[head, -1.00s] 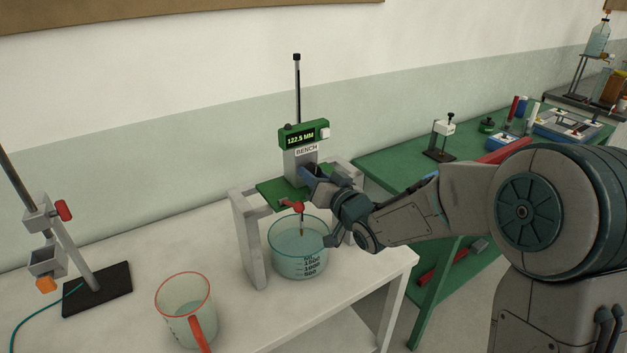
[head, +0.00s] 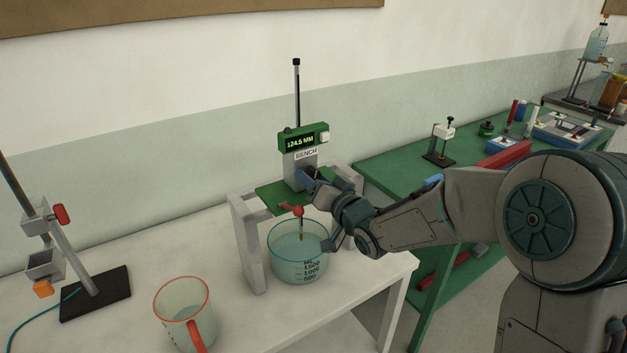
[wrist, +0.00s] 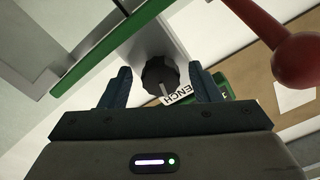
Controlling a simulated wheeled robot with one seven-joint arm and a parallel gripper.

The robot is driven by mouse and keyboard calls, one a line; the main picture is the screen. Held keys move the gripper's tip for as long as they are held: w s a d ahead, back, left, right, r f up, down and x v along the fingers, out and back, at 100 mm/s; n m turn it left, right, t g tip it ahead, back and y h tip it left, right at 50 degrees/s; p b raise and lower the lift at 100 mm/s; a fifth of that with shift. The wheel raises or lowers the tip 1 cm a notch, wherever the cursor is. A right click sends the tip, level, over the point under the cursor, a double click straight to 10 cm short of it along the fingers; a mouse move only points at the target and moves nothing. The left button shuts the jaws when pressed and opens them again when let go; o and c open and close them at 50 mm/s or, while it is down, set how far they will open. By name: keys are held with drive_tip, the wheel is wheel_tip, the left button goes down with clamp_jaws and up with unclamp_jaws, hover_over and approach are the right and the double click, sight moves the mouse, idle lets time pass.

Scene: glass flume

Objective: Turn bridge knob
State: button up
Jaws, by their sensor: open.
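The bridge is a grey stand with a green plate (head: 272,199), set over a glass beaker of water (head: 297,255). Its gauge unit (head: 303,138) has a green display reading 124.5 MM and a label, BENCH. In the wrist view a dark ribbed knob with a pale pointer line (wrist: 160,78) sits on the grey post. My gripper (wrist: 163,82) is open, with one finger on each side of the knob and visible gaps between. In the head view my gripper (head: 318,183) is at the post's front and hides the knob.
A red ball-ended lever (head: 292,210) sticks out near the gripper; it is close at upper right in the wrist view (wrist: 296,58). A red-rimmed jug (head: 183,312) and a clamp stand (head: 95,292) are at left. A green table (head: 400,165) stands behind.

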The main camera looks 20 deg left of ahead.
drive_tip(key=b+v, duration=0.2)
drive_tip(key=v, duration=1.1)
drive_tip(key=shift+s+d, duration=0.15)
idle(0.8)
drive_tip(key=w+a+n+b, duration=0.2)
drive_tip(key=w+a, duration=0.1)
drive_tip(key=w+a+n+b, duration=0.2)
drive_tip(key=w+a, duration=0.1)
drive_tip(key=a, duration=0.1)
drive_tip(key=w+a+n+b, duration=0.2)
drive_tip(key=w+a, duration=0.1)
drive_tip(key=shift+w+a+r+b, duration=0.1)
drive_tip(key=shift+a+r+b, duration=0.05)
drive_tip(key=shift+a+b, duration=0.2)
idle(0.4)
drive_tip(key=c, duration=1)
